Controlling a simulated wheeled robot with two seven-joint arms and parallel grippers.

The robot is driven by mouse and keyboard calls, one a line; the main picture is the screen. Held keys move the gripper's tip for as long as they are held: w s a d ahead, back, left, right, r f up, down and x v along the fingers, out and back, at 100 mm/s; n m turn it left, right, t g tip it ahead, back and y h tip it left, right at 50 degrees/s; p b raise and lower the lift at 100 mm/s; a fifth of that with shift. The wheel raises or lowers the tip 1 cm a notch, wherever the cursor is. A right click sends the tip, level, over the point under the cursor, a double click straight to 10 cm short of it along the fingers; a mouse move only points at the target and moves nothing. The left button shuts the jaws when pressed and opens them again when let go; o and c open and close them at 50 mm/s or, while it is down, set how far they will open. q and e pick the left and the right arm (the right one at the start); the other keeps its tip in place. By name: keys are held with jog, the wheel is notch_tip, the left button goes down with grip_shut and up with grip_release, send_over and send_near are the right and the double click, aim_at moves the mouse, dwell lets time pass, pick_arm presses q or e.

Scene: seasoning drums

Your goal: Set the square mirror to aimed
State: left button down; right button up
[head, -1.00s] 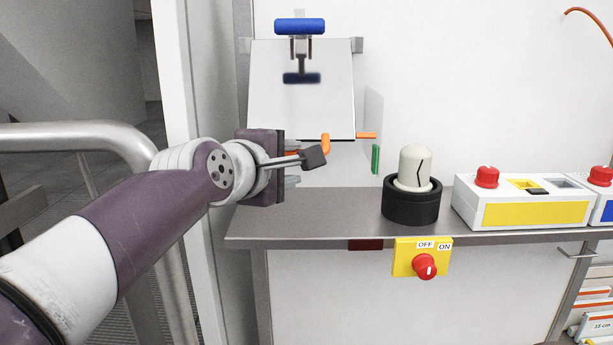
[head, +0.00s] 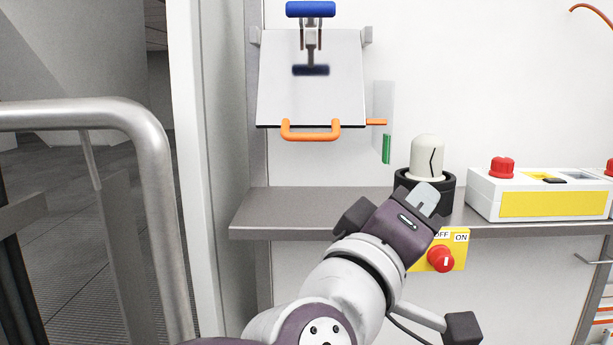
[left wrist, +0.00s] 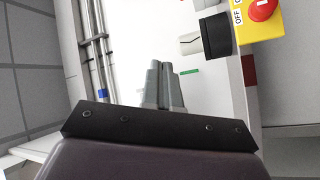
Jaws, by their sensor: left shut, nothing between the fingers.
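The square mirror (head: 275,88) is a tilted pale panel hinged between wall brackets above the shelf. An orange handle (head: 310,136) runs along its lower edge. It reflects a blue lever. An orange pointer (head: 377,122) sticks out at its lower right, above the green mark (head: 386,149) on a clear side plate. My left gripper (head: 428,198) is shut and empty, below and right of the mirror, apart from the handle, overlapping the black knob base in the picture. Its shut fingers also show in the left wrist view (left wrist: 164,85). My right gripper is out of view.
A white knob (head: 428,158) in a black base (head: 448,195) stands on the grey shelf (head: 290,213). A white box with a red button and yellow panel (head: 540,204) is right. A red OFF/ON switch (head: 440,259) is on the shelf front. A metal rail (head: 75,115) is left.

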pick_arm(q)
jog(key=w+a+m+t+y, duration=0.2)
jog(key=a+m+t+y, duration=0.2)
jog(key=a+t+y, duration=0.55)
jog(key=w+a+r+g+y+p, duration=0.2)
jog(key=w+p, duration=0.5)
jog(key=w, duration=0.5)
jog(key=shift+a+r, duration=0.15)
jog(key=shift+r, duration=0.6)
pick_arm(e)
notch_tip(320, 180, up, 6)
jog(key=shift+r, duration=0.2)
pick_arm(q)
jog(key=shift+g, duration=0.25)
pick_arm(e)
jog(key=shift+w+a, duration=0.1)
